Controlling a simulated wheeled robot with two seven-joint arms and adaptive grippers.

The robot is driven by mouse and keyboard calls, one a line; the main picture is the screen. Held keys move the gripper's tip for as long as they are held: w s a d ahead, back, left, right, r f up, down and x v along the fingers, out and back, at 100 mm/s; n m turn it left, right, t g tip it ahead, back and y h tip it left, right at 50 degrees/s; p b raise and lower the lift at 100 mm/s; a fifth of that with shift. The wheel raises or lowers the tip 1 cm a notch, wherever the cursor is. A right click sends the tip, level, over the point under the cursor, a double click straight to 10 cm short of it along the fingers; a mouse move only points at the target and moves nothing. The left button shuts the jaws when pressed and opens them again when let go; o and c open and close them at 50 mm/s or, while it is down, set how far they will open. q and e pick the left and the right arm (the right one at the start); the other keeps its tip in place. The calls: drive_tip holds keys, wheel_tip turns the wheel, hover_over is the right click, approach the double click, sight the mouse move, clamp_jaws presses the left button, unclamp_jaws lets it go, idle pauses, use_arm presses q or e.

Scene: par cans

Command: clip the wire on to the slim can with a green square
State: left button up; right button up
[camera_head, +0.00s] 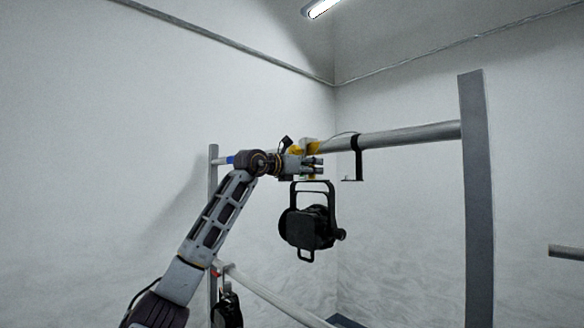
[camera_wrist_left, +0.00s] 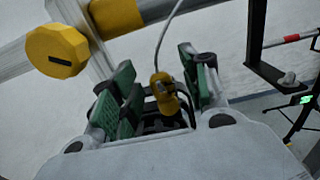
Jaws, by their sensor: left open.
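My left gripper (camera_head: 316,167) is raised at the upper pipe, above a black can. In the left wrist view its green-padded fingers (camera_wrist_left: 158,82) are open and apart. A yellow clip (camera_wrist_left: 165,92) shows between them, with a thin grey wire (camera_wrist_left: 168,30) running up from it. The clip does not look gripped. The black can (camera_head: 308,227) hangs below the gripper in a squarish yoke. I see no green square on it, and cannot tell whether it is the slim one. A small green patch (camera_wrist_left: 305,99) shows at the wrist view's right edge. My right gripper is out of view.
The horizontal pipe (camera_head: 408,135) runs right to a grey post (camera_head: 476,195). A black hooked bracket (camera_head: 357,160) hangs from it, right of my gripper. A yellow knob (camera_wrist_left: 57,51) sits close left in the wrist view. Another dark can (camera_head: 227,310) hangs at lower left.

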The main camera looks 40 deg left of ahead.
use_arm(q)
drive_tip(key=s, duration=1.1)
drive_tip(key=shift+s+a, duration=0.25)
drive_tip(key=shift+a, duration=0.2)
idle(0.8)
